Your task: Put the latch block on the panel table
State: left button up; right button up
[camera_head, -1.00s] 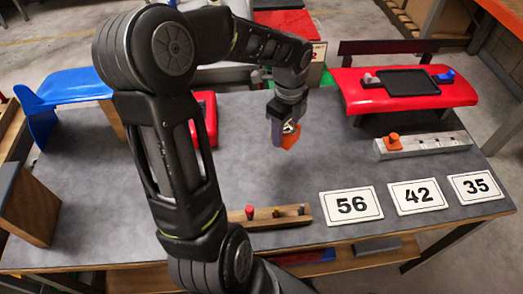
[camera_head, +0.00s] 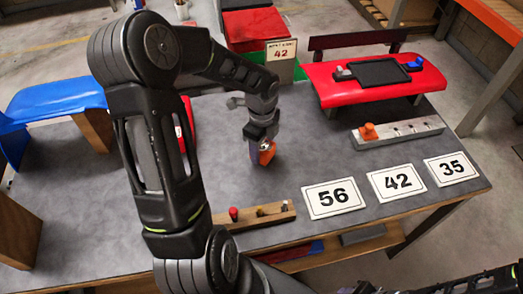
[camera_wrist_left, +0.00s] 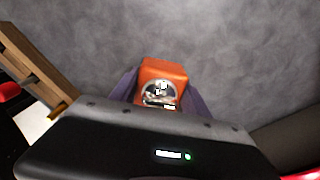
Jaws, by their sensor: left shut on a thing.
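My left gripper (camera_head: 262,150) is shut on an orange block (camera_head: 267,153), apparently the latch block. It is low over the grey table (camera_head: 110,222), apparently the panel table; I cannot tell whether the block touches the top. In the left wrist view the orange block (camera_wrist_left: 163,72) sits between the purple fingers and shows a round, silvery detail with dark and white marks. My right gripper is not in view.
Number cards 56 (camera_head: 334,198), 42 (camera_head: 397,182) and 35 (camera_head: 452,167) lie at the right front. A wooden rail (camera_head: 262,216) with pegs lies left of them. A grey rail (camera_head: 400,134) with an orange knob and a red stand (camera_head: 350,98) are behind. Table around the gripper is clear.

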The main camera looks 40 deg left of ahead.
pick_arm(q)
jog(key=shift+f, duration=0.95)
jog(key=shift+f, duration=0.2)
jog(key=o, duration=1.6)
jog(key=shift+c, duration=0.2)
jog(key=shift+r, duration=0.1)
notch_tip(320, 180, up, 12)
jog(key=shift+r, duration=0.1)
